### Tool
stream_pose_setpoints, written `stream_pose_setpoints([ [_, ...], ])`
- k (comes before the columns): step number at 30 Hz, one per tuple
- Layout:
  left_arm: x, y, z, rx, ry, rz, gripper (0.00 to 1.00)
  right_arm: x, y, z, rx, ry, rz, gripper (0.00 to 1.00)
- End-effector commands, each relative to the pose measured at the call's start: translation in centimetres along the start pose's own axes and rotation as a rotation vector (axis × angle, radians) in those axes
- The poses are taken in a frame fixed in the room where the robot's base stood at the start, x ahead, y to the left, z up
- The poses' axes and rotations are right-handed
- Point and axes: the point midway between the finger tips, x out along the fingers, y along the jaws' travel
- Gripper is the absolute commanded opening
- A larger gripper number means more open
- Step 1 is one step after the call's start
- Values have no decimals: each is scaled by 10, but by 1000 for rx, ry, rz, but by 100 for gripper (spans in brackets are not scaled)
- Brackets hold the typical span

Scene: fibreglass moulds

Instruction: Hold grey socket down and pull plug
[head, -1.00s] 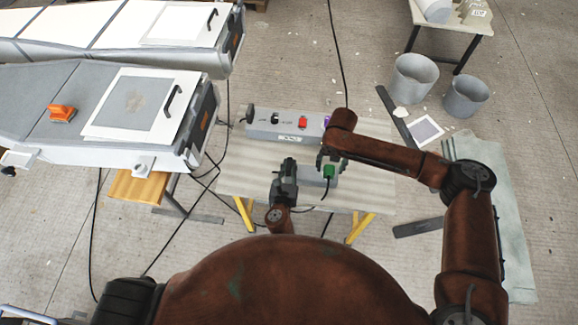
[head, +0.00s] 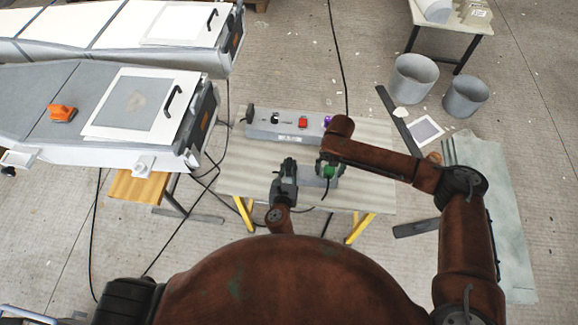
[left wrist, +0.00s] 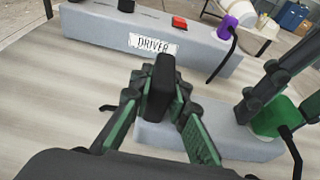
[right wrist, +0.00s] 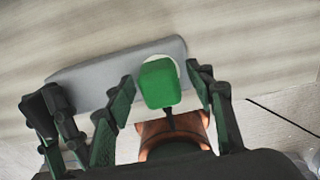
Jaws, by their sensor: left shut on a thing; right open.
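The grey socket (right wrist: 90,72) is a low grey block on the work table; it also shows in the left wrist view (left wrist: 225,140). The green plug (right wrist: 160,85) stands in a pale round seat at one end of the socket, with a dark cable leaving it. My right gripper (right wrist: 165,92) is open, its fingers on either side of the plug with gaps visible. In the head view it covers part of the plug. My left gripper (left wrist: 160,100) is shut on a black upright piece (left wrist: 162,85) at the socket's other end. The piece's lower part is hidden by the fingers.
A grey box labelled DRIVER (left wrist: 150,42), with a red button (left wrist: 179,22) and a purple connector (left wrist: 228,26), lies behind the socket. The table (head: 235,178) has bare room at left. Moulds stand on the left and two grey buckets (head: 413,80) at the back right.

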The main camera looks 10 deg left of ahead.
Motion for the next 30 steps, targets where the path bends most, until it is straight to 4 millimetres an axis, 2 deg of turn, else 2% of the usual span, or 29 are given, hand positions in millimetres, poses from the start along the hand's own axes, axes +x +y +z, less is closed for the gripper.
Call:
stream_pose_setpoints([
  [15, 0, 0, 0, 0, 0, 0, 0, 0, 0, 0, 0, 0, 0, 49],
  [30, 0, 0, 0, 0, 0, 0, 0, 0, 0, 0, 0, 0, 0, 14],
])
